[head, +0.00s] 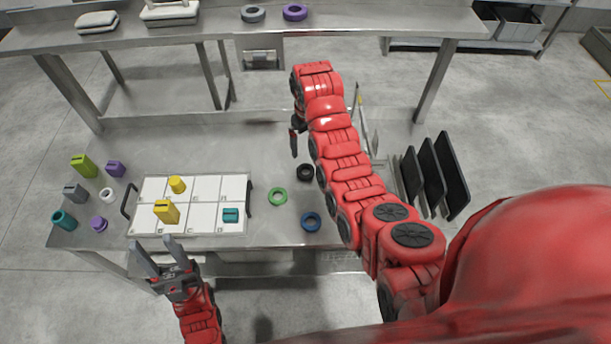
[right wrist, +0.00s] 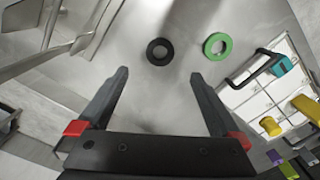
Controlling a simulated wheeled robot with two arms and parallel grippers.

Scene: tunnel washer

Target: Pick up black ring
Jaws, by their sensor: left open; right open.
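The black ring (head: 305,172) lies flat on the steel table, just left of my right arm in the head view. In the right wrist view the black ring (right wrist: 160,51) lies beyond my right gripper (right wrist: 162,85), roughly centred between its open fingers and apart from them. In the head view my right gripper (head: 294,138) hangs above the table, partly hidden by its own arm. My left gripper (head: 160,255) is open and empty in front of the table's near edge, below the white tray.
A white compartment tray (head: 201,227) holds yellow and teal pieces. Several coloured pieces stand at the left. Black panels (head: 428,170) stand at the right. A raised shelf (head: 350,20) runs along the back.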

